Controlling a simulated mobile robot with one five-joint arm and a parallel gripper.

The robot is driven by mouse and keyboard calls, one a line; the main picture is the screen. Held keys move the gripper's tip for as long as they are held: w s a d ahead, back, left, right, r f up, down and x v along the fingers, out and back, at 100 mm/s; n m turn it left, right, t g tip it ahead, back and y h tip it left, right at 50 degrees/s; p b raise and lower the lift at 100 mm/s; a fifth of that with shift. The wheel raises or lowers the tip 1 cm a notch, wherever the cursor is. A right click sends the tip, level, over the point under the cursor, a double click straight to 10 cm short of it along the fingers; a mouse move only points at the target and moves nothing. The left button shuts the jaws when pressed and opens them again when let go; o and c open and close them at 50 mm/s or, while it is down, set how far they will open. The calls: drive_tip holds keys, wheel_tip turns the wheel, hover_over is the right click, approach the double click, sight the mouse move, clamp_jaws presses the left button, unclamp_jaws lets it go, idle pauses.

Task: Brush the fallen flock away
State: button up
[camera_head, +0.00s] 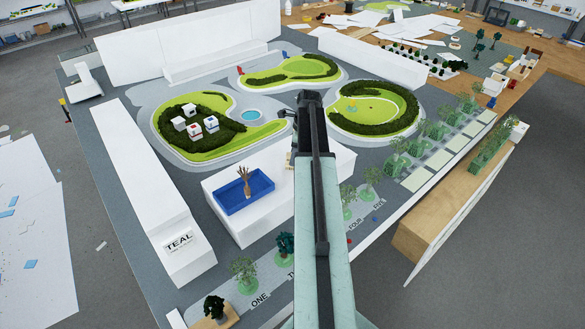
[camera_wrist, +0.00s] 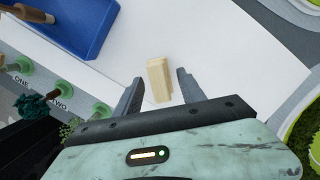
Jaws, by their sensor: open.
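In the wrist view my gripper (camera_wrist: 159,76) is open, its two dark fingers on either side of a pale wooden block (camera_wrist: 159,80) on a white surface. I cannot tell whether they touch it. In the head view my arm hides the gripper, and a bit of the pale block (camera_head: 289,160) shows at the arm's left edge. I cannot pick out loose fallen flock; dark green flock-like growth (camera_head: 228,132) covers parts of the rounded green islands. A brown, splayed-top thing (camera_head: 245,178) stands in a blue tray (camera_head: 232,206), perhaps a brush or bare tree.
The white block (camera_head: 285,209) bears the blue tray, left of my arm. Small model trees (camera_head: 243,268) line the front edge near number labels. A long white block marked TEAL (camera_head: 160,205) stands at the left.

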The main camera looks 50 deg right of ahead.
drive_tip(key=shift+r, duration=0.1)
drive_tip(key=shift+c, duration=0.4)
clamp_jaws()
drive_tip(key=p+v, duration=0.4)
drive_tip(key=w+p+v, duration=0.1)
drive_tip(key=p+v, duration=0.1)
drive_tip(key=shift+a+r, duration=0.15)
drive_tip(key=shift+a, duration=0.2)
drive_tip(key=shift+s, duration=0.1)
